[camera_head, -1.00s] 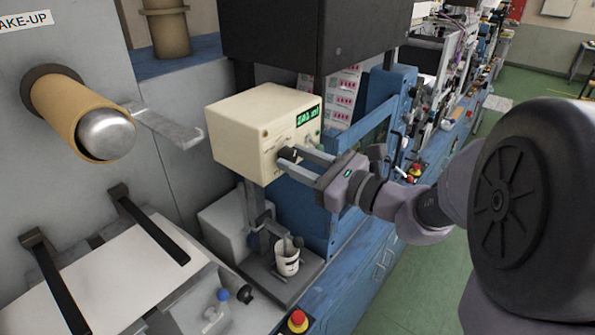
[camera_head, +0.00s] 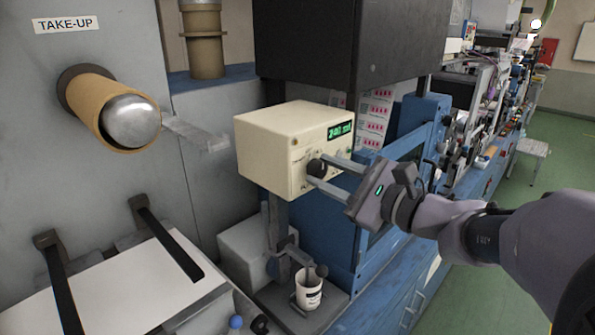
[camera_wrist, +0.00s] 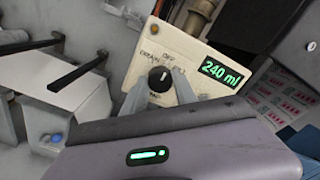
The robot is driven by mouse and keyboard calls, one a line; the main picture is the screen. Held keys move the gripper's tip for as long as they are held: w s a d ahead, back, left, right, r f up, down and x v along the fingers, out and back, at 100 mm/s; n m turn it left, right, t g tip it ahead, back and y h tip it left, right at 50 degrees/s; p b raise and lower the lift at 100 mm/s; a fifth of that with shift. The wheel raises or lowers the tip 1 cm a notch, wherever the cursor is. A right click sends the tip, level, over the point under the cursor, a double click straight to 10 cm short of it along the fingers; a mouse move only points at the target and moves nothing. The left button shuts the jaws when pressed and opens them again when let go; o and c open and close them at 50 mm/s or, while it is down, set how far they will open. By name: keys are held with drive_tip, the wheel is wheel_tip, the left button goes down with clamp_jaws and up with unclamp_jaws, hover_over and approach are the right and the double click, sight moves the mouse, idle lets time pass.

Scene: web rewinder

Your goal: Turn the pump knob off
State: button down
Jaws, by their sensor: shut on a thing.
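The pump is a cream box (camera_head: 268,155) with a green display reading about 240 ml; the display (camera_wrist: 222,72) is clear in the wrist view. Its black round pump knob (camera_head: 316,167) is on the front face. In the wrist view the knob (camera_wrist: 160,80) shows a pale pointer mark aimed roughly upward, near printed labels that look like OFF and DRAIN. My gripper (camera_head: 317,171) reaches in from the right, its two grey fingers on either side of the knob, shut on it. In the wrist view my gripper (camera_wrist: 159,88) has one finger left and one right of the knob.
A white cup (camera_head: 308,290) stands on a stand below the pump. A dark box (camera_head: 305,45) hangs just above it. The take-up roll (camera_head: 115,115) is at left. Blue machine frame (camera_head: 425,125) stands behind my gripper; green floor (camera_head: 560,165) is open at right.

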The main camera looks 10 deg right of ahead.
drive_tip(key=c, duration=1)
unclamp_jaws()
drive_tip(key=shift+s+d, duration=0.1)
drive_tip(key=v, duration=1.7)
drive_tip(key=shift+p, duration=0.3)
